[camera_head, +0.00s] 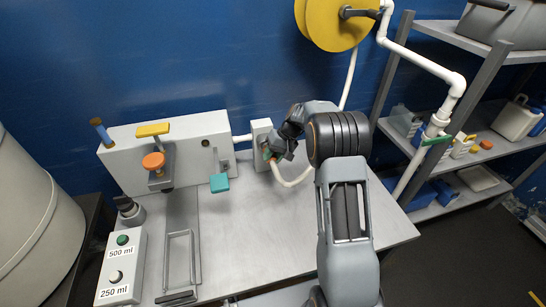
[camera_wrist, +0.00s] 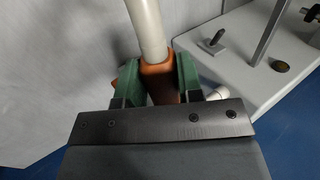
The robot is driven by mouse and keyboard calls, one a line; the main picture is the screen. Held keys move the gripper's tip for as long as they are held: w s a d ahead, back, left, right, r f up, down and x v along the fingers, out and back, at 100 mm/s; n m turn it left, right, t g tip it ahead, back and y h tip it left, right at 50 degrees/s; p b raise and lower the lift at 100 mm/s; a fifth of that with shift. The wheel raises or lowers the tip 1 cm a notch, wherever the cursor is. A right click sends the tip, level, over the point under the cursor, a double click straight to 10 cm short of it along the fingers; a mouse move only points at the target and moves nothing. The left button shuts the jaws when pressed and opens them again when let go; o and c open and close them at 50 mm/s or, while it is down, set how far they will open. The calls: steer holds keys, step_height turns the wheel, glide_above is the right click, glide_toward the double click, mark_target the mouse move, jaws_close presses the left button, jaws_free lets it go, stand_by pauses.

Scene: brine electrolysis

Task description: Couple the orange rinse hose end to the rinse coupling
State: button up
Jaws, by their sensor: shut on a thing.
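In the wrist view the green fingers of my gripper (camera_wrist: 157,80) are shut on the orange rinse hose end (camera_wrist: 156,71), one on each side. The pale hose (camera_wrist: 147,28) runs up out of its collar, away from the gripper. In the head view my gripper (camera_head: 269,154) is at the front of a small upright white block (camera_head: 261,128) beside the white cabinet, and the hose (camera_head: 292,182) loops down behind my arm. The rinse coupling is not clearly visible; my gripper covers the block's lower front. I cannot tell whether the hose end touches it.
The white cabinet (camera_head: 190,135) carries a yellow handle (camera_head: 153,130), an orange knob (camera_head: 153,161) and a teal paddle (camera_head: 219,183). A button box (camera_head: 121,265) stands front left. A yellow reel (camera_head: 330,22) hangs above. The grey bench (camera_head: 245,235) is clear in front.

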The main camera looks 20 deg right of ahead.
steer(key=shift+w, duration=0.1)
stand_by(0.7)
steer(key=o, duration=1)
steer(key=v, duration=1.4)
steer(key=s+f+m+h, duration=0.3)
steer(key=s+f, duration=0.2)
steer(key=s, duration=0.1)
steer(key=shift+s+a+r+n+t+h+b, duration=0.15)
steer(key=shift+s+a+r+n+t+h, duration=0.8)
steer(key=shift+s, duration=2.7)
steer(key=shift+s+a+r+n+t+h+b, duration=0.15)
steer(key=shift+s+a+r+t, duration=0.2)
steer(key=shift+s+a, duration=2.3)
steer(key=shift+s+a+r+n+t+h+b, duration=0.15)
steer(key=shift+s+a+r+n+t+h, duration=0.35)
steer(key=shift+s, duration=4.1)
